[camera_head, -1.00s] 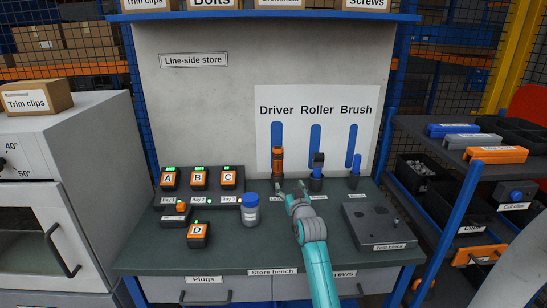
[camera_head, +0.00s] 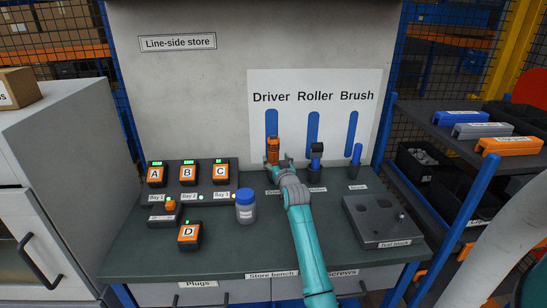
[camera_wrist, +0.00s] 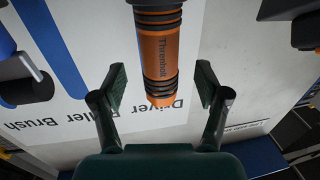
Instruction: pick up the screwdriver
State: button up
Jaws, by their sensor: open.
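The screwdriver (camera_head: 272,150) stands upright in its holder below the word Driver on the store bench. Its orange handle with black bands also shows in the wrist view (camera_wrist: 160,55). My gripper (camera_head: 281,163) is at the handle in the head view. In the wrist view my gripper (camera_wrist: 160,87) is open, with one finger on each side of the handle and a gap on both sides. The screwdriver's lower part is hidden by my gripper in the head view and cut off in the wrist view.
The roller (camera_head: 316,160) and the brush (camera_head: 356,158) stand in holders to the right. The shadow board (camera_head: 345,85) rises behind.

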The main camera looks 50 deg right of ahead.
aim_at(275, 156)
jog(key=x, duration=0.5)
jog(key=shift+f, duration=0.2)
grip_shut()
jog(key=shift+r, duration=0.1)
